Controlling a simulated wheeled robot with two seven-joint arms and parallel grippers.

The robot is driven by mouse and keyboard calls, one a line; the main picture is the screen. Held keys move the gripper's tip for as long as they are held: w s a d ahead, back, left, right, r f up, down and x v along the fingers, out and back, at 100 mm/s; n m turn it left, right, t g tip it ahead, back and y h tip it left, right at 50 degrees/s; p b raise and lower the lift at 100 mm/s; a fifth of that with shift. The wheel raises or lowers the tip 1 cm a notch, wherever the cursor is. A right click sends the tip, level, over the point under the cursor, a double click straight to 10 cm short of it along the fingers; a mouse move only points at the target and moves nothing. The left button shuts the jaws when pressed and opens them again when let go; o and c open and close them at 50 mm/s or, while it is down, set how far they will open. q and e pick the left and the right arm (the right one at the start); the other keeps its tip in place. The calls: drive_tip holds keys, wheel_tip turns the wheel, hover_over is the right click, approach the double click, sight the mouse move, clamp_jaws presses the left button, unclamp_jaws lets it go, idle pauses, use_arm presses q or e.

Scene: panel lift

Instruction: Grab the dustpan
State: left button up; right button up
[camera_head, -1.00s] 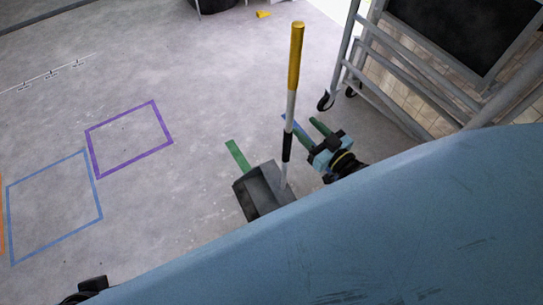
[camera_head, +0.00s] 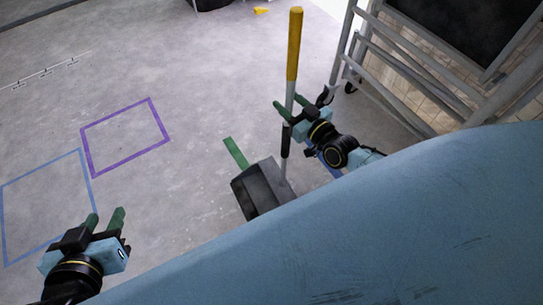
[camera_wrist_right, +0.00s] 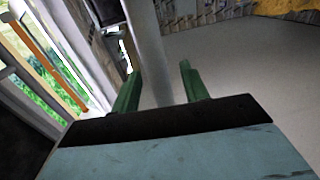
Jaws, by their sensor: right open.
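The dustpan (camera_head: 258,188) stands on the floor near the middle of the head view. It has a dark grey pan and an upright long handle (camera_head: 292,45) with a yellow top, a pale shaft and a black section. My right gripper (camera_head: 287,104) is open at the pale part of the handle. In the right wrist view the pale shaft (camera_wrist_right: 148,50) stands between the green fingers (camera_wrist_right: 160,80), with gaps visible beside it. My left gripper (camera_head: 105,219) is open and empty at the lower left, far from the dustpan.
A grey metal frame on castors (camera_head: 400,75) stands to the right, close to my right gripper. My blue body covers the lower right. A purple taped square (camera_head: 125,138) and a blue one (camera_head: 45,205) mark clear floor on the left. A green strip (camera_head: 236,152) lies by the pan.

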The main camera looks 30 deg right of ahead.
drive_tip(key=shift+w, duration=0.2)
clamp_jaws()
idle(1.3)
drive_tip(key=shift+r, duration=0.1)
